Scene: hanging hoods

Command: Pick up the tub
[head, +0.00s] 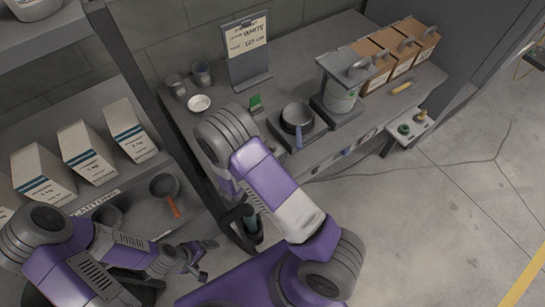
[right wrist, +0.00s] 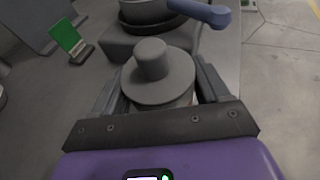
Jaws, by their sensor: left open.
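A round grey lid with a thick knob (right wrist: 158,75) tops a small container in the right wrist view, apparently the tub. Little of its body shows below the lid. My right gripper (right wrist: 160,95) has one finger on each side of it; whether they touch is hidden. In the head view my right arm covers this spot, and the right gripper cannot be made out. My left gripper (head: 206,260) is open and empty, low by the left shelf, far from the container.
The grey bench (head: 290,75) also bears a dark pan (head: 297,116) on a block, a white bowl (head: 199,103), a green card (head: 255,101), a sign stand (head: 247,55) and brown boxes (head: 395,42). Cartons (head: 86,153) and an orange-handled pan (head: 165,187) are on the left shelf.

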